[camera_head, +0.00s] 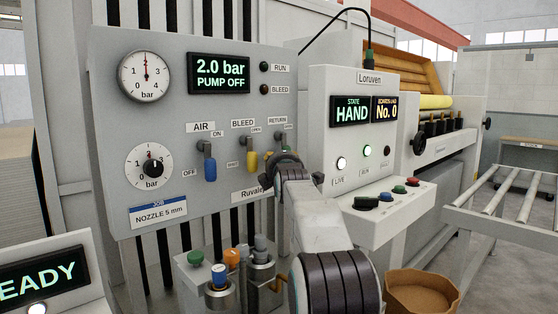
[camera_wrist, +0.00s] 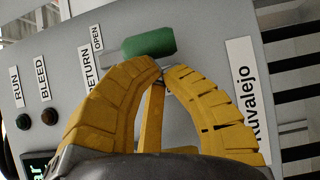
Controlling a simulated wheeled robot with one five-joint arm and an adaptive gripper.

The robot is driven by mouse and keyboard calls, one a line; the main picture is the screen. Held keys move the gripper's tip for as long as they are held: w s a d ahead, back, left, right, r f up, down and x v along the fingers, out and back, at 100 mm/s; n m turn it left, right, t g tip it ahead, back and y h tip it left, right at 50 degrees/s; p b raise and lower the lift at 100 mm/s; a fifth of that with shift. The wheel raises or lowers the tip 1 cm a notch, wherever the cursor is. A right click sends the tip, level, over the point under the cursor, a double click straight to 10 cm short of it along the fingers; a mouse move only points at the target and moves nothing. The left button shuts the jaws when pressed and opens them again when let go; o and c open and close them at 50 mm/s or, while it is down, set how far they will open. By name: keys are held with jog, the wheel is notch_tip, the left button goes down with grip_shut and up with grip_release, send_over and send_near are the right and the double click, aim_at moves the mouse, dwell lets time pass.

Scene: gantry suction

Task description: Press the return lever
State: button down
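The return lever (camera_wrist: 150,42) shows in the wrist view as a green handle beside the RETURN label (camera_wrist: 90,70) and the OPEN mark. In the head view its handle is mostly hidden behind my gripper (camera_head: 284,160), below the RETURN label. In the wrist view, the yellow fingertips of my gripper (camera_wrist: 162,70) come together just beneath the green handle. I cannot tell if they touch it. The fingers look shut with nothing held between the tips. A yellow strip shows between the fingers; I cannot tell whether it is part of the gripper.
Left of my gripper on the grey panel (camera_head: 110,110) are the yellow bleed lever (camera_head: 251,161) and the blue air lever (camera_head: 209,166). The display (camera_head: 219,73) reads 2.0 bar, PUMP OFF. The Loruven control box (camera_head: 318,90) juts out to the right, with its buttons below.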

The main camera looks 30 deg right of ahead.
jog(key=shift+d+f+b, duration=0.1)
jog(key=shift+f+b, duration=0.15)
jog(key=shift+b, duration=0.3)
jog(key=shift+w+d+f+n+t+h+b, duration=0.2)
jog(key=shift+d+n+t+h+b, duration=0.2)
jog(key=shift+n+t+b, duration=0.85)
